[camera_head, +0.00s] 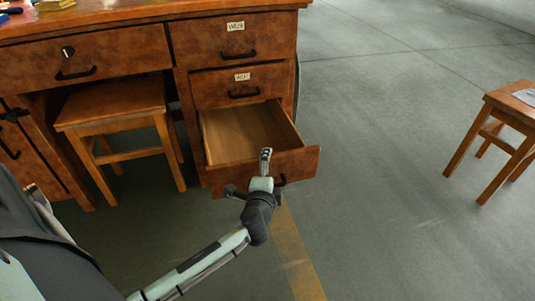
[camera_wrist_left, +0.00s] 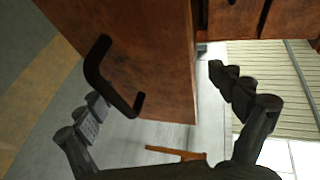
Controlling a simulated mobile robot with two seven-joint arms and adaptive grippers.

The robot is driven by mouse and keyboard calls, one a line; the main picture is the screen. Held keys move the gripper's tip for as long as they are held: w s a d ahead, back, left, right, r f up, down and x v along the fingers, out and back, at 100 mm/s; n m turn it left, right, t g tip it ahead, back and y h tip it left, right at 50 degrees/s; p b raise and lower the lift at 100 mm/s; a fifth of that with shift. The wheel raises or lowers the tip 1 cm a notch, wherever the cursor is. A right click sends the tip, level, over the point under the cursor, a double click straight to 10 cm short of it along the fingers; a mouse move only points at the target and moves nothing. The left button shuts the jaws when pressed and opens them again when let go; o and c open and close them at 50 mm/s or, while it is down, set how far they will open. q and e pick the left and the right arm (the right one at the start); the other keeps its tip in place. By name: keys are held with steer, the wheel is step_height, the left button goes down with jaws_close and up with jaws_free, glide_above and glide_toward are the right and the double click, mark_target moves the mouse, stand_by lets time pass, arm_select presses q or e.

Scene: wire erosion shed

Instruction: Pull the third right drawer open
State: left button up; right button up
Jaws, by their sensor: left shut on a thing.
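The third right drawer (camera_head: 301,164) of the brown wooden desk is pulled out, and its pale empty inside shows. Its black handle (camera_head: 281,181) is partly hidden by my left gripper (camera_head: 248,172), which is at the drawer front. In the left wrist view, the drawer front (camera_wrist_left: 165,75) and the handle (camera_wrist_left: 94,62) lie close before my left gripper (camera_wrist_left: 160,95). Its fingers are far apart, on either side of the drawer's edge and the handle's near end. It is shut on the drawer; the exact contact is hard to see. My right gripper is not in view.
The two drawers above, the top right (camera_head: 215,40) and the second (camera_head: 220,85), are closed. A wooden stool (camera_head: 110,105) stands under the desk at the left. Another stool (camera_head: 500,120) stands at the far right. The floor between the desk and that stool is clear.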

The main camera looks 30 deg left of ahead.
arm_select(q)
steer(key=shift+s+d+r, duration=0.1)
steer(key=shift+s+r, duration=0.1)
steer(key=shift+r, duration=0.35)
steer(key=shift+s+r, duration=0.15)
steer(key=shift+r, duration=0.35)
steer(key=shift+c, duration=1.2)
steer(key=shift+f+p+v, duration=0.15)
steer(key=shift+p+v, duration=0.2)
steer(key=shift+v, duration=0.8)
steer(key=shift+f+p+v, duration=0.1)
steer(key=shift+p+v, duration=0.25)
steer(key=shift+v, duration=0.8)
steer(key=shift+c, duration=0.2)
steer(key=shift+s+d+r, duration=0.1)
steer(key=shift+s+r, duration=0.15)
steer(key=shift+s, duration=0.15)
steer(key=shift+c, duration=1)
steer(key=shift+s+d, duration=0.2)
steer(key=shift+s, duration=0.1)
steer(key=c, duration=0.7)
steer(key=shift+s+d+f, duration=0.15)
steer(key=shift+s+d, duration=0.35)
steer(key=shift+s, duration=0.3)
